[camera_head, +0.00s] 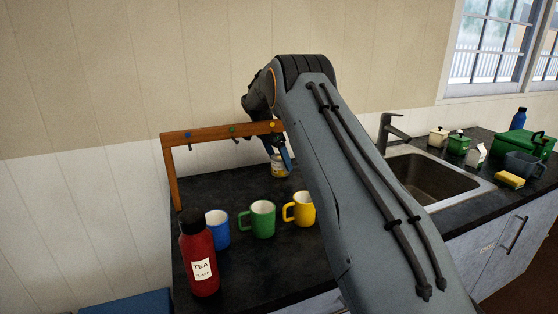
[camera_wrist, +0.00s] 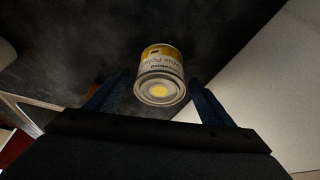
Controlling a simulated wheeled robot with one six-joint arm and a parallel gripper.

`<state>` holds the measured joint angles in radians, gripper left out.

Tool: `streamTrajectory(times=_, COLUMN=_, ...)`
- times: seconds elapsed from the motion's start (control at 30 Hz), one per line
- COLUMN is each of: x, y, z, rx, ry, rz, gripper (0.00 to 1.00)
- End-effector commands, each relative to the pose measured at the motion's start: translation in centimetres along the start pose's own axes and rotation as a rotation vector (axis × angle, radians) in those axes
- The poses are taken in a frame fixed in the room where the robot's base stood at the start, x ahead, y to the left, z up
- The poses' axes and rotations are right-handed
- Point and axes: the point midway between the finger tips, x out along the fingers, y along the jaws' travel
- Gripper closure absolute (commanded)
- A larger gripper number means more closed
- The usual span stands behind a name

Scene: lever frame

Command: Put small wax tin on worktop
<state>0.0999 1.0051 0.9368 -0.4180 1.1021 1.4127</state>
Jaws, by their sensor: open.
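The small wax tin (camera_head: 278,169) is a short round can with a yellow and white label. It stands on the dark worktop (camera_head: 216,186) towards the back, beneath the wooden frame. In the wrist view the tin (camera_wrist: 161,75) shows its round metal lid with a yellow spot, and its label reads upside down. My gripper (camera_head: 281,157) is at the tin, pointing down towards it. In the wrist view its two blue fingers are apart, one on each side of the tin, with dark gaps showing. My arm hides part of the worktop.
A wooden frame (camera_head: 213,133) with coloured dots and hooks stands behind. Blue (camera_head: 217,230), green (camera_head: 262,219) and yellow (camera_head: 304,209) mugs stand in front, with a red tea flask (camera_head: 199,262) at front left. A sink (camera_head: 430,176) is to the right. Worktop left of the tin is clear.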

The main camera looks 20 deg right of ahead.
Motion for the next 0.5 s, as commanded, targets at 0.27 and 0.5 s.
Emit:
streamTrajectory(times=0.27, x=-3.2, y=-0.2, z=-0.1, rx=0.0, ry=0.002, rz=-0.005, gripper=0.24)
streamTrajectory(times=0.5, x=-8.1, y=-0.1, z=-0.1, rx=0.001, ry=0.001, rz=-0.004, gripper=0.24)
